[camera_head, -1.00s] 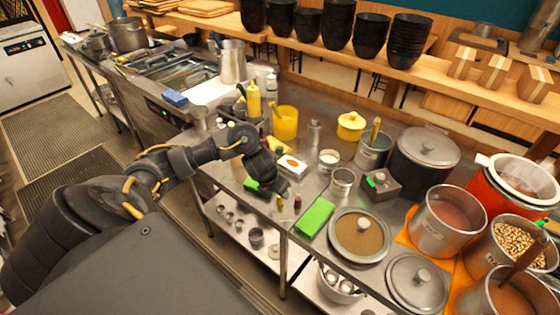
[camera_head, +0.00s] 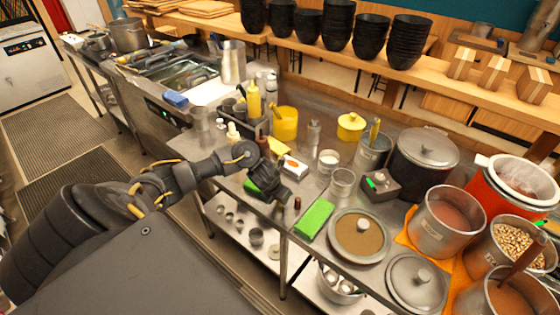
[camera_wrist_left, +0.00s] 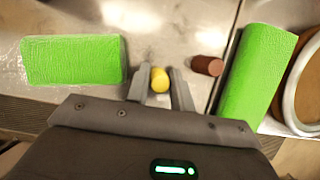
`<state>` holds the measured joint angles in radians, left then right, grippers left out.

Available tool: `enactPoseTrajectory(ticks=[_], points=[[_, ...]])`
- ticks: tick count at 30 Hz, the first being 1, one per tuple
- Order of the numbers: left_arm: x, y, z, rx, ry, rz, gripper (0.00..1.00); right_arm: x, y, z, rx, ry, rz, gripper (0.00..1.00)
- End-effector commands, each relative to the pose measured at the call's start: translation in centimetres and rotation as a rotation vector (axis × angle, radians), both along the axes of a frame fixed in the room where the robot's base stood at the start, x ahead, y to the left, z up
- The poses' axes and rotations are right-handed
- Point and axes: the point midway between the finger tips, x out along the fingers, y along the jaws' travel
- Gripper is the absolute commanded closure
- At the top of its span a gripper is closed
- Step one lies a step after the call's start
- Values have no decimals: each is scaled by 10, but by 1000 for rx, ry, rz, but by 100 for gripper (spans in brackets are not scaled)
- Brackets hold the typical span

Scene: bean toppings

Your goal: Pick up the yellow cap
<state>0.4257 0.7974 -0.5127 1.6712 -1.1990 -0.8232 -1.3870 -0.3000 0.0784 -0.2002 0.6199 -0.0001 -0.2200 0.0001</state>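The small yellow cap (camera_wrist_left: 160,80) shows in the left wrist view, on the metal counter between the two fingers of my left gripper (camera_wrist_left: 160,76). The fingers stand apart on either side of it, with what look like thin gaps; contact is not clear. In the head view my left gripper (camera_head: 281,203) points down at the counter's front edge and hides the cap. A dark red cap (camera_wrist_left: 207,66) lies just right of the fingers, outside them. It also shows in the head view (camera_head: 297,203). My right gripper is not in view.
A green block (camera_wrist_left: 72,60) lies left of the gripper and another green block (camera_wrist_left: 257,72) lies to the right. A pot with a brown filling (camera_head: 358,232) stands further right. A white box (camera_head: 293,166) and metal cups (camera_head: 342,182) are behind the gripper.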

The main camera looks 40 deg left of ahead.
Motion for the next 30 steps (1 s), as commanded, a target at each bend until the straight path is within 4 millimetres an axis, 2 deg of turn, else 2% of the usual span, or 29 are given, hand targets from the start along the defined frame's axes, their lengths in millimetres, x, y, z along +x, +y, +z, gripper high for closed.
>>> enactPoseTrajectory(ticks=[12,17,22,30], points=[[0,0,1,0,0,0,87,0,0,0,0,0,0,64],[1,0,8,1,-3,-2,87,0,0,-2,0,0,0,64],[2,0,34,2,-8,-4,87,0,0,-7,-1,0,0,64],[-53,14,100,8,-2,-4,87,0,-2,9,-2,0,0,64]])
